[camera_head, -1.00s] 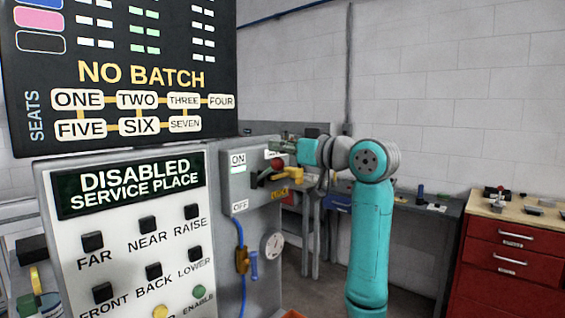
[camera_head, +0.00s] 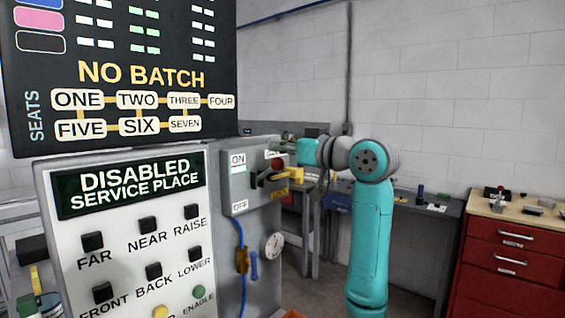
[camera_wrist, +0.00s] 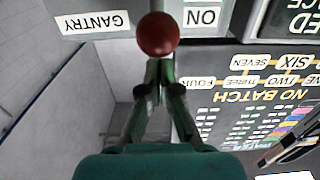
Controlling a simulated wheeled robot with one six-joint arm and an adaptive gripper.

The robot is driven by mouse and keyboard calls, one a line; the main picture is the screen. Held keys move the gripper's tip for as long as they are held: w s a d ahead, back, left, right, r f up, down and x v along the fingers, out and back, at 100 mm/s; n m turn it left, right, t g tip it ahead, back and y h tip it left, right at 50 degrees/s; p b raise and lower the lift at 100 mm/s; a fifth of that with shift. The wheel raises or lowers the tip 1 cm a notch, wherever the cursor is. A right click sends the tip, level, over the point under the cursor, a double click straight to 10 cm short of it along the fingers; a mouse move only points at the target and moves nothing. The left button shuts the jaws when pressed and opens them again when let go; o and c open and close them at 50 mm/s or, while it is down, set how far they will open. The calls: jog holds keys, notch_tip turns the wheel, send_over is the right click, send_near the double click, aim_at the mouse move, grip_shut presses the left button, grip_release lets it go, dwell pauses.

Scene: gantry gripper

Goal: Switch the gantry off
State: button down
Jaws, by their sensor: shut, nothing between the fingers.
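The grey gantry switch box (camera_head: 237,187) has an ON label at the top and an OFF label below. A black lever with a red knob (camera_head: 277,163) sticks out from it, the knob near the height of ON. A yellow LOCK piece (camera_head: 281,195) shows below the lever. My gripper (camera_head: 287,141) is shut and empty just above the knob. In the wrist view, which is upside down, the closed fingertips of my gripper (camera_wrist: 159,66) lie beside the red knob (camera_wrist: 158,35). I cannot tell whether they touch. GANTRY and ON labels flank the knob there.
A button panel (camera_head: 125,240) reading "DISABLED SERVICE PLACE" stands in front at left, below a black "NO BATCH" board (camera_head: 140,55). A bench and a red drawer cabinet (camera_head: 510,260) stand behind at right.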

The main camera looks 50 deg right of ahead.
jog(key=shift+f, duration=0.1)
jog(key=shift+w+f, duration=0.1)
jog(key=shift+f, duration=3.25)
jog(key=s+r, duration=0.1)
jog(key=s, duration=0.8)
